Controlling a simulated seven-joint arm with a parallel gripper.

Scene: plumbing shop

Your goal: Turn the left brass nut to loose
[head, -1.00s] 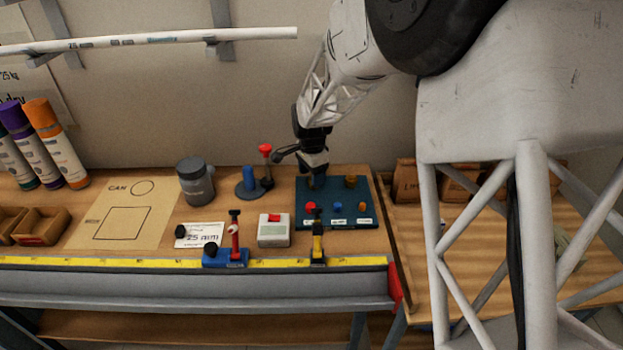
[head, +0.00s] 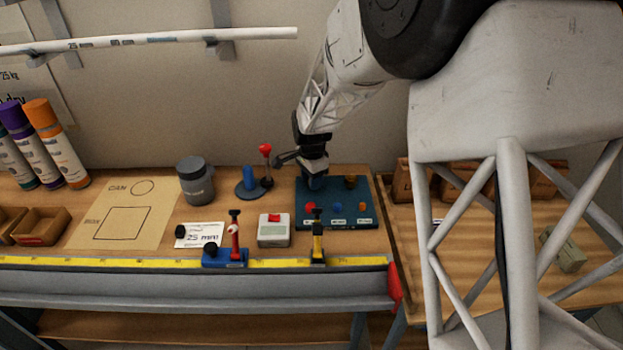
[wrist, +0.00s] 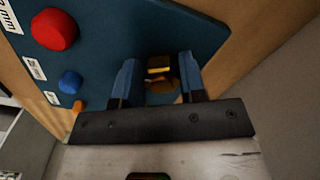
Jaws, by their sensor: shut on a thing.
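A dark blue-green board (head: 345,212) lies on the bench in the head view. The left brass nut (wrist: 160,72) shows between my two blue fingers in the wrist view. In the head view it is hidden behind my gripper (head: 314,184), which points down at the board's back left. My gripper also shows in the wrist view (wrist: 160,78), shut on the left brass nut, with a finger on each side. A second brass nut (head: 350,181) stands at the board's back right, clear of my gripper. I cannot tell how far the held nut is turned.
Red (head: 310,207), blue (head: 337,206) and orange (head: 362,206) knobs sit along the board's front, above white labels. A red-topped lever (head: 266,165) stands close left of my gripper. A yellow and black clamp (head: 318,243) stands in front of the board.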

